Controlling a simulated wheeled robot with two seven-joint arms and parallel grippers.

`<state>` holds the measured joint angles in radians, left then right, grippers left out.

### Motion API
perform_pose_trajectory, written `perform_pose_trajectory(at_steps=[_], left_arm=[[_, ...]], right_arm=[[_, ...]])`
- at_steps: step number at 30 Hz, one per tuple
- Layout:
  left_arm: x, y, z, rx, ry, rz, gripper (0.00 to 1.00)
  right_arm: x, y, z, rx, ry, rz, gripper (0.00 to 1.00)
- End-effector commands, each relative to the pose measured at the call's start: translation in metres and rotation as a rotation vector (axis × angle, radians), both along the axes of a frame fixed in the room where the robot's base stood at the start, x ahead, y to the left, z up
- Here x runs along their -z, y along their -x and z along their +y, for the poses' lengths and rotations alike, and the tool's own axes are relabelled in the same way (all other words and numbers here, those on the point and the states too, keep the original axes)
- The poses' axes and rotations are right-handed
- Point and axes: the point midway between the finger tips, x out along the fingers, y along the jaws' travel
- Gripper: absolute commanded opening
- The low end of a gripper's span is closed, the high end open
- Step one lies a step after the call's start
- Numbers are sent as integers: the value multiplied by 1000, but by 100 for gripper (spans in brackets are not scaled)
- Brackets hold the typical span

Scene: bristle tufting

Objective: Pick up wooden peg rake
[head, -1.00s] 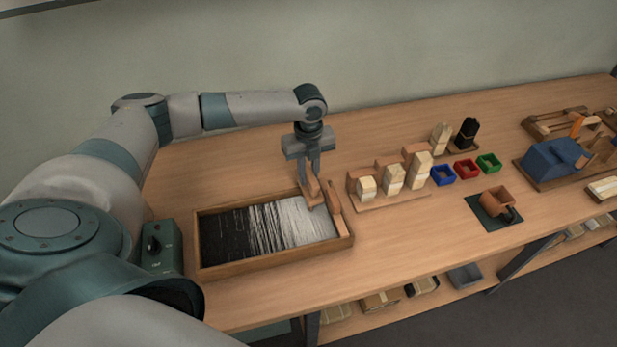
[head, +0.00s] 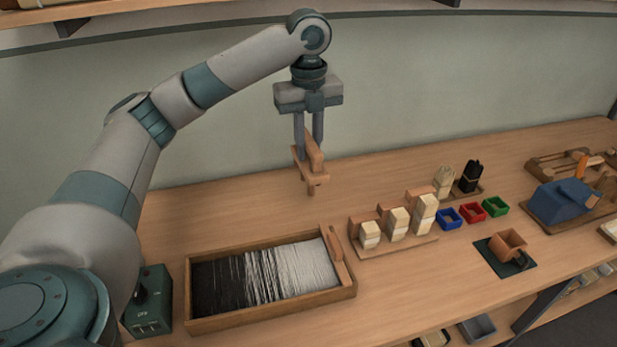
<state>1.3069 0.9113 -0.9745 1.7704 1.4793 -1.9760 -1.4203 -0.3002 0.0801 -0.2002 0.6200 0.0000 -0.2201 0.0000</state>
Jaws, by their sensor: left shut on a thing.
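The wooden peg rake (head: 312,170) is an orange-brown wooden piece with short pegs, in the head view. My left gripper (head: 309,152) is shut on it and holds it in the air, clear of the table. Below it stands the wooden tray (head: 270,317) of bristles, black at the left and white at the right. A wooden bar (head: 336,256) lies at the tray's right end. My right gripper is not in view.
A green control box (head: 148,302) stands left of the tray. Wooden blocks on a stand (head: 398,240) are to the right, with blue (head: 448,219), red (head: 472,212) and green (head: 495,206) small bins beyond. A blue device (head: 563,200) is at far right.

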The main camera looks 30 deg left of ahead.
Motion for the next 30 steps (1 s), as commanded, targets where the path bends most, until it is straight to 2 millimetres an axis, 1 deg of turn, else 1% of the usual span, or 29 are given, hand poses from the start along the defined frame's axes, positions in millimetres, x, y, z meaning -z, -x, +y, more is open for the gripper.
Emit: perform_pose_trajectory(at_steps=[1, 2, 3, 9, 15, 30], left_arm=[[-10, -1, -1, 0, 2, -4, 0], [-16, -1, -1, 1, 2, -4, 0], [-22, 0, 0, 0, -1, -2, 0], [-37, 0, 0, 0, -1, -1, 0], [-41, 0, 0, -1, 0, 0, 0], [-41, 0, 0, 0, 0, 0, 0]], right_arm=[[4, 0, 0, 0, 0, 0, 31], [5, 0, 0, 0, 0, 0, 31], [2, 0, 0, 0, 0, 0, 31], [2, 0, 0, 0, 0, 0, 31], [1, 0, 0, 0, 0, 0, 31], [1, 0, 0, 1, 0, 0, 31]])
